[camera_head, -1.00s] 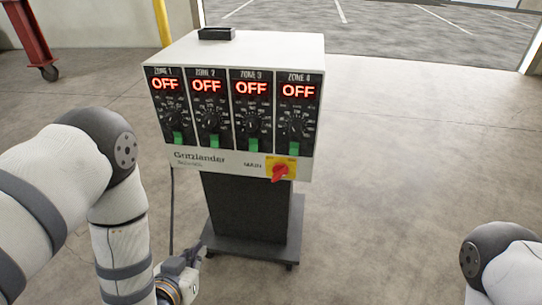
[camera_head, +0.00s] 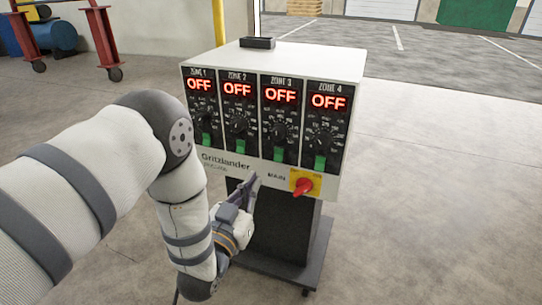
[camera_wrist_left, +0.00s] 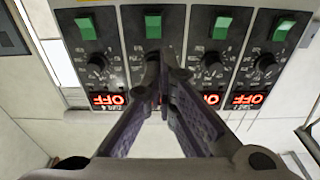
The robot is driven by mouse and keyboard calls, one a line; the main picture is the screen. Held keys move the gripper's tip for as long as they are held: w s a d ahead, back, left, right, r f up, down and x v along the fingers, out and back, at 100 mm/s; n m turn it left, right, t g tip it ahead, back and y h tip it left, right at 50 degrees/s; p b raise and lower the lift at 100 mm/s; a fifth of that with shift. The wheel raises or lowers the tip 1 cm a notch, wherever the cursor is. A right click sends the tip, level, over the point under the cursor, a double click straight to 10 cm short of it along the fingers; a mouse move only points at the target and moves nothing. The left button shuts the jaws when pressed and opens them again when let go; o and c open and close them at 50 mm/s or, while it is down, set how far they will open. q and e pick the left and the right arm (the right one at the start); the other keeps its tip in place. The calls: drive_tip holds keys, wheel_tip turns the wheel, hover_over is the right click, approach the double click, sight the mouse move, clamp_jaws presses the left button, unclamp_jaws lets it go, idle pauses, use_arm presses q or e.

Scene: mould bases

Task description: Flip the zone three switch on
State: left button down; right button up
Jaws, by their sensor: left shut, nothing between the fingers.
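The zone three switch (camera_head: 279,153) is a green rocker at the bottom of the third panel on the white control box (camera_head: 300,58). Its display (camera_head: 280,95) reads OFF in red. My left gripper (camera_head: 251,180) is shut and empty, in front of the box's lower edge, below and left of that switch. In the left wrist view the box appears upside down. There the zone three switch (camera_wrist_left: 153,27) lies just beyond the shut left fingertips (camera_wrist_left: 164,58), which cover part of the zone three panel. I cannot tell whether they touch the box. My right gripper is out of view.
Similar green switches for zone two (camera_head: 240,145) and zone four (camera_head: 320,162) flank it. A red main knob (camera_head: 303,187) sits below on a yellow plate. The box stands on a dark wheeled pedestal (camera_head: 285,230). Open floor (camera_head: 430,200) lies to the right.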

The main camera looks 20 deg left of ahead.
sight(275, 148)
use_arm(q)
drive_tip(key=w, duration=0.3)
drive_tip(key=w+b, duration=0.1)
drive_tip(key=w, duration=0.3)
drive_tip(key=w+r, duration=0.1)
drive_tip(key=w, duration=0.3)
drive_tip(key=shift+w+d, duration=0.15)
drive_tip(key=shift+d, duration=0.05)
drive_tip(key=shift+r, duration=0.15)
